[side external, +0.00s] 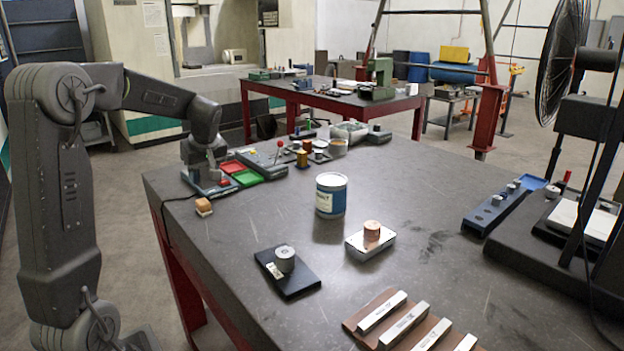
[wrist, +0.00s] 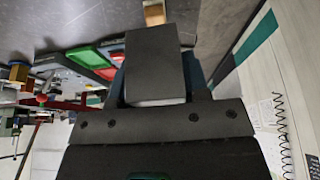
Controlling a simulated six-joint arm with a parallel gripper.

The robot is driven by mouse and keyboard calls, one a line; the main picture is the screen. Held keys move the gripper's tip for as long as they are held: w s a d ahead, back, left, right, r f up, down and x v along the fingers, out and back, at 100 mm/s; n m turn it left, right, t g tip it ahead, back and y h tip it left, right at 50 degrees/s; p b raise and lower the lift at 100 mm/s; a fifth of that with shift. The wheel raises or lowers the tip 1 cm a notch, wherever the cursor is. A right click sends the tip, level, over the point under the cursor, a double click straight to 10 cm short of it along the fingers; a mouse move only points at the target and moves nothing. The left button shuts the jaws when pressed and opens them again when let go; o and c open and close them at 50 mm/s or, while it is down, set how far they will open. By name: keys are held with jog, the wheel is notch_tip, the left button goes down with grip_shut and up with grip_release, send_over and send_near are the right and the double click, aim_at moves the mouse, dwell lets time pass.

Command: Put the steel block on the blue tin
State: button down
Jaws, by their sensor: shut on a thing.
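The blue tin (side external: 331,200), an upright can with a pale label, stands near the middle of the table in the side external view. My gripper (side external: 205,169) is low at the table's far left corner, well left of the tin. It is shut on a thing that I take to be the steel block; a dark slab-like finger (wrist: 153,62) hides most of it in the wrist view. Only a pale grey strip (wrist: 152,101) shows there, and I cannot make out the block's shape. The tin is not seen in the wrist view.
Red (side external: 232,167) and green (side external: 247,178) trays lie right beside my gripper. A small orange-brown block (side external: 204,207) is in front. A silver block (side external: 360,247) with a copper cylinder stands by the tin. Steel bars (side external: 405,325) lie on a brown board.

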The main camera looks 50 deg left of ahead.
jog(key=w+d+r+m+t+h, duration=0.2)
jog(key=w+d+r+m, duration=0.25)
jog(key=w+m, duration=0.45)
jog(key=w+d+r+m+t+h, duration=0.25)
jog(key=w+r+m, duration=0.25)
jog(key=w+m, duration=0.4)
send_over(328, 181)
jog(key=s, duration=0.1)
jog(key=f, duration=0.6)
jog(key=shift+s+a+f, duration=0.15)
jog(key=shift+s+f, duration=0.05)
jog(key=shift+f, duration=2.05)
jog(key=shift+f, duration=0.1)
jog(key=c, duration=0.6)
grip_release()
jog(key=shift+f, duration=0.2)
jog(key=shift+r, duration=0.1)
